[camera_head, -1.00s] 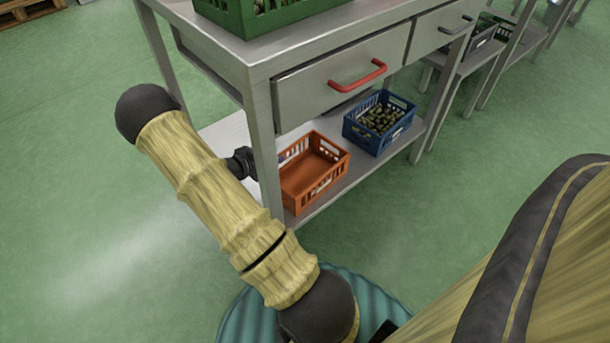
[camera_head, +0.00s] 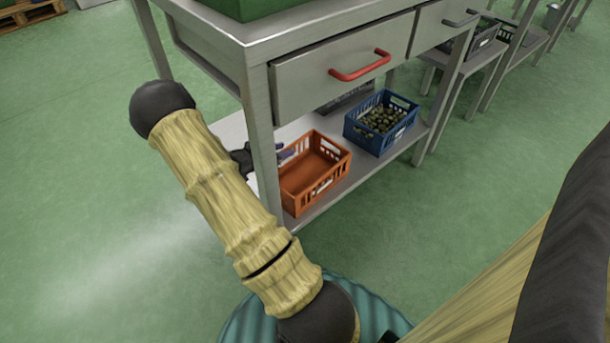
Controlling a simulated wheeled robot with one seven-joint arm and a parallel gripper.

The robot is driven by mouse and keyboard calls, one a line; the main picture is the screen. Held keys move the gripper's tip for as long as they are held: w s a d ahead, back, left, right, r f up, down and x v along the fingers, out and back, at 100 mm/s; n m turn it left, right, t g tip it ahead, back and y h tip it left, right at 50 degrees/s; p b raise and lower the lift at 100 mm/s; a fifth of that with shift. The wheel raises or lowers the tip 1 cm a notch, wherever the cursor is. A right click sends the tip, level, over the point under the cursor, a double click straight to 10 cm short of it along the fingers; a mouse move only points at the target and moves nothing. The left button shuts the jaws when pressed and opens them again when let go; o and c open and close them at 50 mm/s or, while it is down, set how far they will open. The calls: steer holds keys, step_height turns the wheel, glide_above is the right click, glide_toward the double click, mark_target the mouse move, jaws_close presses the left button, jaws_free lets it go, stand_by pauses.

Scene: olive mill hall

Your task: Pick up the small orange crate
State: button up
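The small orange crate (camera_head: 318,183) sits on the lower shelf of a metal table, close to the front left leg. It looks empty. My gripper (camera_head: 286,152) is at the crate's left back side, at about rim height, partly hidden behind the table leg. Only a small grey part of it shows to the right of the leg. I cannot tell whether its fingers are open or whether they touch the crate.
A blue crate (camera_head: 384,128) of olives stands right of the orange one on the shelf (camera_head: 347,190). The table leg (camera_head: 264,150) stands between my arm and the crate. A drawer with a red handle (camera_head: 360,66) is above. Green floor in front is clear.

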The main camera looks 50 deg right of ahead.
jaws_close()
stand_by(1.3)
